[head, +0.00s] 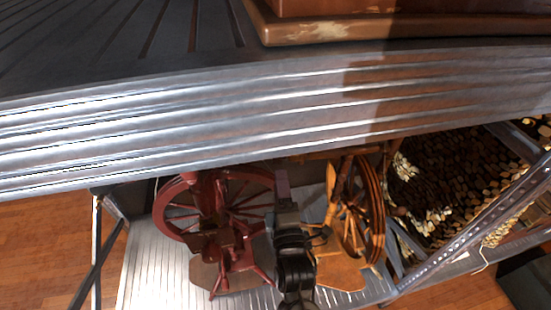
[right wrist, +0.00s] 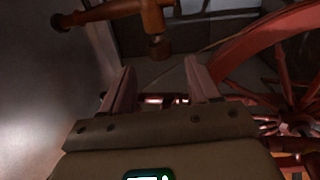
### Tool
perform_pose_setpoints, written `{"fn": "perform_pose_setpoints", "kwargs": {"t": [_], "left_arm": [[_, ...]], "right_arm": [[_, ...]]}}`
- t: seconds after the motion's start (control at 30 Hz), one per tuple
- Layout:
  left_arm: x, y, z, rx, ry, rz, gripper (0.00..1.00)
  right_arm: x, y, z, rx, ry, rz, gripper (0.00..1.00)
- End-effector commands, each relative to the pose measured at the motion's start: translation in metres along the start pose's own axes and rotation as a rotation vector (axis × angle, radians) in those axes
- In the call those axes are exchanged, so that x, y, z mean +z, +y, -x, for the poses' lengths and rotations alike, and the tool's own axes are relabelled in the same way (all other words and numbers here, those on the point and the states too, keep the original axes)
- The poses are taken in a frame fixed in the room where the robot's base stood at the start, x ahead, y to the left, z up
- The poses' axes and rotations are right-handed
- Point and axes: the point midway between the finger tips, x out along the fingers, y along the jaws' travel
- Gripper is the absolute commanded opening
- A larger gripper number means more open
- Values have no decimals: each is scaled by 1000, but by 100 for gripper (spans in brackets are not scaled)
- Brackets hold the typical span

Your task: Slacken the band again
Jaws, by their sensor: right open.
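Two spinning wheels stand on a lower metal shelf in the head view: a dark red one (head: 222,245) on the left and an orange-brown one (head: 365,205) on the right. My right gripper (head: 283,180) is between them, under the upper shelf's edge. In the right wrist view my right gripper (right wrist: 159,66) is open and empty. A turned wooden knob (right wrist: 159,47) hangs from a wooden bar just beyond the gap between the fingertips, apparently not touching them. A red wheel rim (right wrist: 250,45) fills the right side there. I cannot make out the band clearly. My left gripper is not in view.
The ribbed metal upper shelf (head: 200,125) crosses above the wheels and carries a brown wooden object (head: 330,28). A perforated metal upright (head: 470,240) and stacked wood-like pieces (head: 450,180) are on the right. Room between the wheels is narrow.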

Motion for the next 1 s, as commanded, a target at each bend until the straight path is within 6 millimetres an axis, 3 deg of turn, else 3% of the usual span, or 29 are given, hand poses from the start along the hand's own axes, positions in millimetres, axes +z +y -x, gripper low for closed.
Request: {"fn": "perform_pose_setpoints", "kwargs": {"t": [0.6, 1.0], "left_arm": [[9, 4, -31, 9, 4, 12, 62], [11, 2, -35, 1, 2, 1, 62]], "right_arm": [[-1, -2, -86, 0, 0, -1, 61], [0, 0, -103, -1, 0, -1, 61]]}}
